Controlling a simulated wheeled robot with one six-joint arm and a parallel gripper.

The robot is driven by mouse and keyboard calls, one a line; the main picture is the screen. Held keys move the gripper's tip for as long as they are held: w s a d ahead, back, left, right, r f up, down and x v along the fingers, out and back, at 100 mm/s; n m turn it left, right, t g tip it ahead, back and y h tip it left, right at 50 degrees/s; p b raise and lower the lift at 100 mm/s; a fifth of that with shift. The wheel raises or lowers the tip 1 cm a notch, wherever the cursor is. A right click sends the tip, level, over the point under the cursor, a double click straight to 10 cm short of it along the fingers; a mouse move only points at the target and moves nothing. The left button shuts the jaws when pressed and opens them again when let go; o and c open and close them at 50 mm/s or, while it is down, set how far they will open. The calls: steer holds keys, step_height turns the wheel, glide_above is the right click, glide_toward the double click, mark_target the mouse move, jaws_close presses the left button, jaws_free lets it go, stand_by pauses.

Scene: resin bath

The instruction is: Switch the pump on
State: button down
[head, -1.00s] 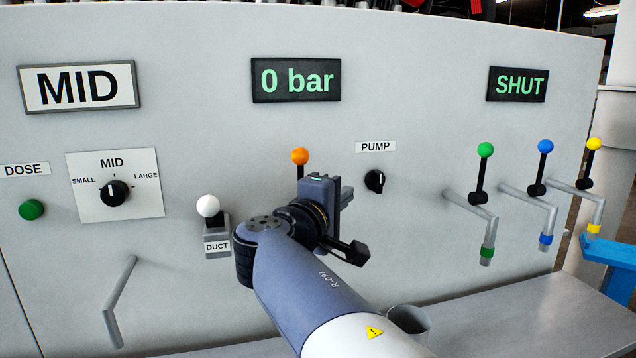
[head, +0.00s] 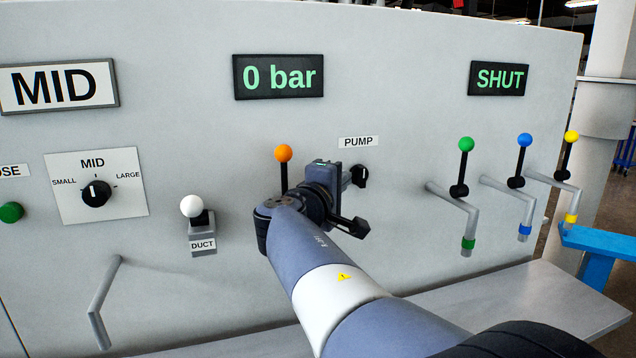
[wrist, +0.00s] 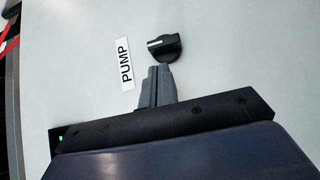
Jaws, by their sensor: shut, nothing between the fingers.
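The pump knob (head: 359,175) is a small black rotary knob with a white mark, below the PUMP label (head: 358,142) on the grey panel. In the wrist view the knob (wrist: 165,47) sits just beyond the fingertips, beside its label (wrist: 125,63). My gripper (head: 346,180) is shut and empty, its tips close to the knob's left side in the head view. In the wrist view my gripper (wrist: 158,72) points at the knob; I cannot tell whether it touches. The pressure display (head: 279,77) reads 0 bar.
An orange-tipped lever (head: 284,154) stands just left of my gripper. A white-knobbed DUCT lever (head: 191,207) and the dose dial (head: 96,193) are further left. Green (head: 466,145), blue (head: 525,140) and yellow (head: 571,137) levers with spouts are on the right.

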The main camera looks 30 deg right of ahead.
mark_target(356, 170)
steer(key=shift+x, duration=1.55)
